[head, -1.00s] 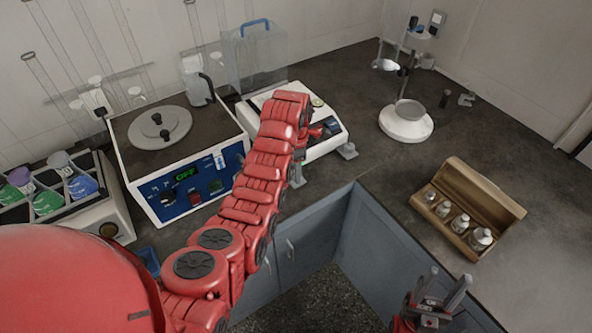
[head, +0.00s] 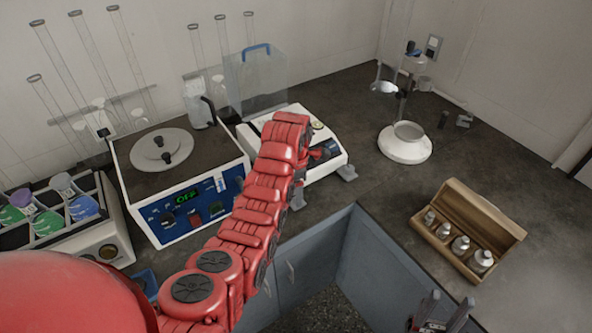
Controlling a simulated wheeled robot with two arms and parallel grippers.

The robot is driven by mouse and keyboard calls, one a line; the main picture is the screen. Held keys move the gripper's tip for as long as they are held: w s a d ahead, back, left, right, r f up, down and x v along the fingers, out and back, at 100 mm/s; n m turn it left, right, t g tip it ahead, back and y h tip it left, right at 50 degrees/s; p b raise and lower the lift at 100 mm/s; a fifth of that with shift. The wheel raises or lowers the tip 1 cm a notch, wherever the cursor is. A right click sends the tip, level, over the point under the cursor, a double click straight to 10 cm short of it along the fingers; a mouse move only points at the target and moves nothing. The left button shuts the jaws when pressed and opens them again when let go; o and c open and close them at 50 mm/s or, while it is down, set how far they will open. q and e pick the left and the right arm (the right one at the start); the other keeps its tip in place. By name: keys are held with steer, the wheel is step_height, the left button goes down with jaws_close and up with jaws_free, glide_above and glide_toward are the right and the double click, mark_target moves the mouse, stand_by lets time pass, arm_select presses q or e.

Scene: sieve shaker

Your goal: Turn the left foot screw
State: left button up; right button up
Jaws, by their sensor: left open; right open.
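The white balance (head: 331,166) with a dark blue front panel stands at the back centre of the counter. Its grey right foot (head: 347,172) shows at its front right corner. My red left arm crosses in front of the balance and hides its left side and front left corner. My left gripper (head: 298,193) is at that corner, mostly hidden behind my arm; it is open, but I cannot tell whether it touches the left foot screw. The screw cannot be made out clearly. My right gripper (head: 438,312) is open and empty at the bottom edge, low in front of the counter.
A blue-fronted device (head: 180,180) reading OFF stands left of the balance. A rack of coloured bottles (head: 46,222) is at far left. A wooden weight box (head: 482,208) and a white-based stand (head: 404,150) are on the right. The counter between them is clear.

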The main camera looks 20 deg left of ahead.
arm_select(q)
step_height(320, 180, up, 17)
steer(key=p, duration=0.9)
steer(key=shift+w+f, duration=0.2)
steer(key=shift+a, duration=0.1)
